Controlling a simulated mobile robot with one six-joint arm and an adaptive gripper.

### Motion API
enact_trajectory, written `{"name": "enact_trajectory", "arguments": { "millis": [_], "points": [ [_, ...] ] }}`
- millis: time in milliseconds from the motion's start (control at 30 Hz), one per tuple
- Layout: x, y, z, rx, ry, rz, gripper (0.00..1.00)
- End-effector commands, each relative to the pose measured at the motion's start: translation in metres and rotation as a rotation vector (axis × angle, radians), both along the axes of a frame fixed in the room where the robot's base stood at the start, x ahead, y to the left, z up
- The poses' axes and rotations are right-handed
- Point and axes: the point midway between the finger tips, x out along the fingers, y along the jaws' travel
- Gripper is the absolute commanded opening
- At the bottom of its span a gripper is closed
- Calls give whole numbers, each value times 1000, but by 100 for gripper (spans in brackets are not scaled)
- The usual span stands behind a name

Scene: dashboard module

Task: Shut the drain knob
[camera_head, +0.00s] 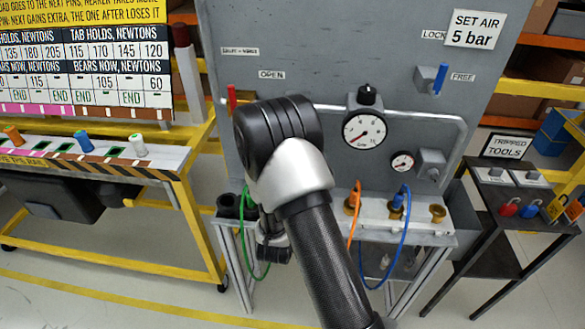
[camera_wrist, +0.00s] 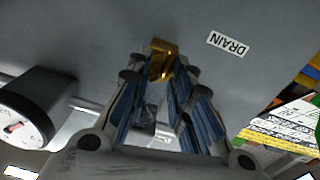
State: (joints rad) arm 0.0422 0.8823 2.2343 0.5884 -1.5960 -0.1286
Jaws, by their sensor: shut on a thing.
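The drain knob (camera_wrist: 163,58) is a small brass piece in the wrist view, on the underside of a grey panel beside a label reading DRAIN (camera_wrist: 228,43). My gripper (camera_wrist: 160,76) has its two blue-padded fingers on either side of the knob and is shut on it. In the head view, my own arm hides the knob and most of the gripper. I cannot tell from these frames how far the knob is turned.
The grey air panel (camera_head: 310,40) carries a large gauge (camera_head: 364,130), a small gauge (camera_head: 402,162), a red handle (camera_head: 231,97) and a blue lever (camera_head: 440,78). Orange (camera_head: 352,225), blue (camera_head: 404,235) and green (camera_head: 242,235) hoses hang close around my arm.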

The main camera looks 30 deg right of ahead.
Motion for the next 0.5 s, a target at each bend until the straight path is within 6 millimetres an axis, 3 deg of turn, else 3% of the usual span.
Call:
{"name": "enact_trajectory", "arguments": {
  "millis": [500],
  "points": [
    [0, -1, 0, -381, 255, -1, 0]
  ]
}}
